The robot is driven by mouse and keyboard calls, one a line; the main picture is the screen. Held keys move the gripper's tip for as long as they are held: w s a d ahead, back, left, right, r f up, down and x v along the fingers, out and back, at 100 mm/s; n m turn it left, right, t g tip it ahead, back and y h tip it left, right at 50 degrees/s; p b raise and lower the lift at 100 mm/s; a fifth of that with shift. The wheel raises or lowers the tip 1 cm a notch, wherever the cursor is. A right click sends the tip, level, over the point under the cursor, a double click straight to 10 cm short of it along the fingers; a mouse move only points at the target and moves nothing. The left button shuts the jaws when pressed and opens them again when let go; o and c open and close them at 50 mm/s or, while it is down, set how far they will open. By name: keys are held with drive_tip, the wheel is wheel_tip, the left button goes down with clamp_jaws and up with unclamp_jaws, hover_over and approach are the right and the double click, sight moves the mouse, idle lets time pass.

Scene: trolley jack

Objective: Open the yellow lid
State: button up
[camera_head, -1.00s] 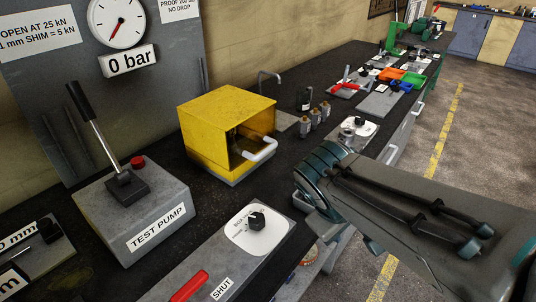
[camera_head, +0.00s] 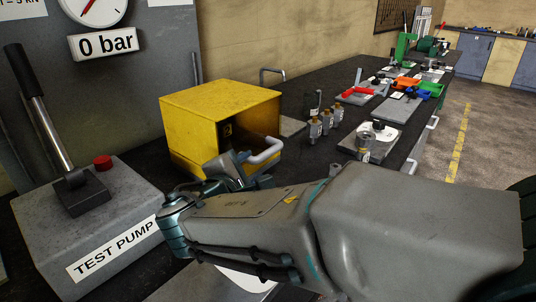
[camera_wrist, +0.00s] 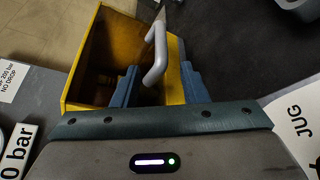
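The yellow lid (camera_head: 205,105) looks like a box-shaped cover on the bench, with a dark opening facing right. A pale grey bar handle (camera_head: 268,152) sticks out at its lower front edge. In the wrist view, the yellow lid (camera_wrist: 82,82) shows its dark hollow inside, and the handle (camera_wrist: 157,55) runs down towards my gripper (camera_wrist: 160,86). The two blue-grey fingers are apart, one on each side of the handle's end. I cannot tell whether they touch it. In the head view, my gripper (camera_head: 238,168) is at the box's front, partly hidden by my arm.
The grey test pump (camera_head: 95,225) with its black lever (camera_head: 35,100) and red button stands left of my arm. Small brass-topped cylinders (camera_head: 325,122) and a grey plate with a knob (camera_head: 372,138) stand to the right. The gauge panel reads 0 bar.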

sight(263, 157)
drive_tip(key=x, duration=1)
drive_tip(key=shift+w+d+f, duration=0.15)
drive_tip(key=shift+w, duration=0.2)
clamp_jaws()
